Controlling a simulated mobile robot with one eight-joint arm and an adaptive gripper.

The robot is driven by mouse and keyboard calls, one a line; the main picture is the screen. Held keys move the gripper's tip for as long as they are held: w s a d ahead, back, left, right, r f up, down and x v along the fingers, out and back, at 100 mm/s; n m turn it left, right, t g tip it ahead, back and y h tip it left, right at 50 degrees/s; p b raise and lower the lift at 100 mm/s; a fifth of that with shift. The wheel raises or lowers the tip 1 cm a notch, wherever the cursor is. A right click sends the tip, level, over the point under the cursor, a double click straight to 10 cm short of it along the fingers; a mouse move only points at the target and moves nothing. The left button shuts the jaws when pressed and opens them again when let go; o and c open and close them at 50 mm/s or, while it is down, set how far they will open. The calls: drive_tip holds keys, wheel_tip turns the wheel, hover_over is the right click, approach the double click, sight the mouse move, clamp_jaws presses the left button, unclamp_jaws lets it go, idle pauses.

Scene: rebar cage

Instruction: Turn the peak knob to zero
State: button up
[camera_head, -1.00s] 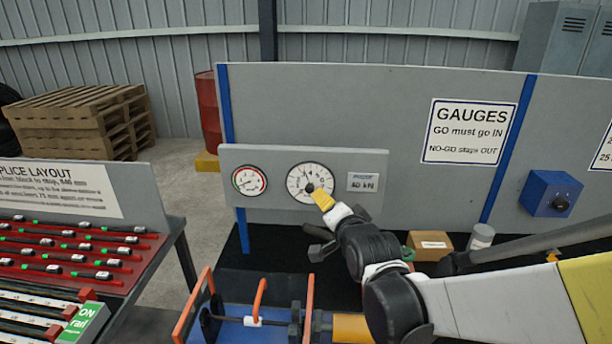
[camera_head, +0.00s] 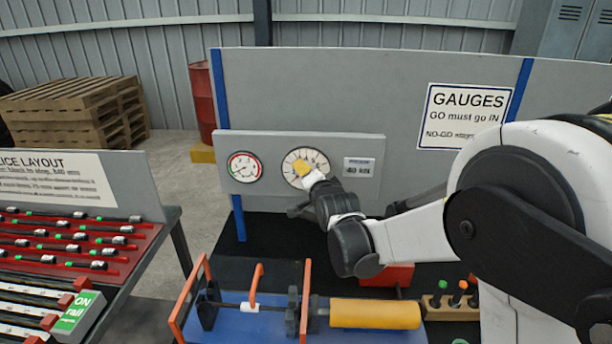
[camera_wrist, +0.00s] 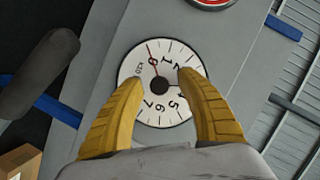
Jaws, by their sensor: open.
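The peak knob (camera_wrist: 159,85) is a dark round hub at the middle of a white dial (camera_wrist: 160,110) with numbers around it. In the wrist view a thin red pointer and a dark pointer reach out from the hub. In the head view the dial (camera_head: 292,157) is on the grey gauge panel, partly covered by my gripper. My gripper (camera_wrist: 158,82) is open, its two yellow fingers on either side of the hub with gaps visible. I cannot tell how close the tips are to the dial face. It also shows in the head view (camera_head: 301,170).
A smaller red-rimmed gauge (camera_head: 245,167) is left of the dial, and a 40 kN label (camera_head: 359,168) is right of it. Below stands a blue fixture with orange bars and a yellow cylinder (camera_head: 375,314). A splice rack (camera_head: 60,240) stands at the left.

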clamp_jaws()
drive_tip(key=shift+n, duration=0.3)
drive_tip(key=n+h+p, duration=0.1)
drive_tip(key=n, duration=0.1)
drive_tip(key=shift+r+n+g+h, duration=0.1)
drive_tip(key=shift+n+g+h, duration=0.2)
drive_tip(key=shift+g+h, duration=0.1)
drive_tip(key=n+h, duration=0.2)
drive_tip(key=n, duration=0.1)
drive_tip(key=shift+a+n+h, duration=0.1)
drive_tip(key=shift+n+h, duration=0.3)
drive_tip(key=shift+n+g+h, duration=0.3)
drive_tip(key=shift+n+h, duration=0.5)
drive_tip(key=shift+n, duration=0.4)
drive_tip(key=shift+f+n+h+b, duration=0.2)
drive_tip(key=shift+n+h+b, duration=0.15)
drive_tip(key=shift+n+h, duration=0.7)
drive_tip(key=n+t+h+b, duration=0.1)
drive_tip(key=n+h, duration=0.1)
drive_tip(key=n, duration=0.2)
drive_tip(key=shift+b, duration=0.4)
drive_tip(key=shift+n, duration=0.35)
